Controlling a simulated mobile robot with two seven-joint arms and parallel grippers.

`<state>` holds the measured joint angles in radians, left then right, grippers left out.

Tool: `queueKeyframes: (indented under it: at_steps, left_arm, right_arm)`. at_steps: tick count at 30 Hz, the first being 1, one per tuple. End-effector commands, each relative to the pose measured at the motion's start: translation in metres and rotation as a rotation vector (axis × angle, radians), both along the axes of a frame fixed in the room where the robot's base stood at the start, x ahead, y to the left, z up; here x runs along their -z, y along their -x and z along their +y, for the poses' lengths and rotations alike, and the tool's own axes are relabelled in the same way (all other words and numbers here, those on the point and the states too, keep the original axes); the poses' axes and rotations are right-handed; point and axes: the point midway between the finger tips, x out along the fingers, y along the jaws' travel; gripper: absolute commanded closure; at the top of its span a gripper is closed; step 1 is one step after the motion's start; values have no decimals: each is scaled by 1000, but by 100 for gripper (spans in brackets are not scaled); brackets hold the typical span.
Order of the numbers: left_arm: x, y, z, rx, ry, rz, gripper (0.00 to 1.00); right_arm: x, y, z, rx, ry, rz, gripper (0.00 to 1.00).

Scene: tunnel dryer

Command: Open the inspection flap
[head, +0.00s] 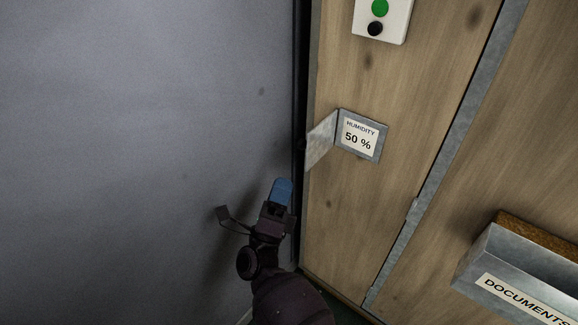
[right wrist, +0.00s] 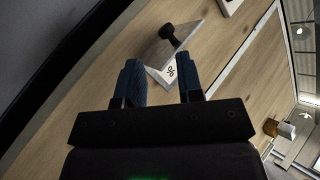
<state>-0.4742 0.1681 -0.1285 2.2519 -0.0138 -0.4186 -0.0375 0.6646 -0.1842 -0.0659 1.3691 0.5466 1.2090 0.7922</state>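The inspection flap (head: 321,140) is a small grey metal plate on the wooden wall. It stands swung out to the left of its frame and uncovers a label (head: 358,137) reading "HUMIDITY 50 %". In the right wrist view the flap (right wrist: 152,52) shows with a black knob (right wrist: 172,35) on it, beyond my fingers, and part of the label (right wrist: 170,72) shows between them. My right gripper (head: 281,187) is below and left of the flap, apart from it. In the right wrist view its blue fingers (right wrist: 160,80) are spread with nothing between them. My left gripper is out of view.
A white button box (head: 383,18) with a green and a black button is above the flap. A metal holder marked "DOCUMENTS" (head: 515,285) juts out at the lower right. A grey wall (head: 130,130) fills the left side.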

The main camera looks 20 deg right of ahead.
Motion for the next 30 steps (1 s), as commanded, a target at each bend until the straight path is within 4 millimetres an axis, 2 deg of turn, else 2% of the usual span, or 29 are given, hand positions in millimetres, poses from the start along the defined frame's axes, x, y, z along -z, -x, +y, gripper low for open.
queueKeyframes:
  at_steps: [1,6,16,19,23,30]
  left_arm:
    - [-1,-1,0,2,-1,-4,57]
    - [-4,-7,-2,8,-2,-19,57]
    - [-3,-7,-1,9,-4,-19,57]
    - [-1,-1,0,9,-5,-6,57]
    - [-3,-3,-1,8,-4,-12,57]
    - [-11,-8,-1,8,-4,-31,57]
  right_arm:
    - [6,4,3,-1,1,5,66]
    - [14,11,11,-1,2,2,66]
    - [15,13,13,-1,2,-1,66]
    - [15,14,11,-1,7,5,80]
    - [21,20,1,-2,70,65,100]
    - [44,56,-36,-15,378,350,100]
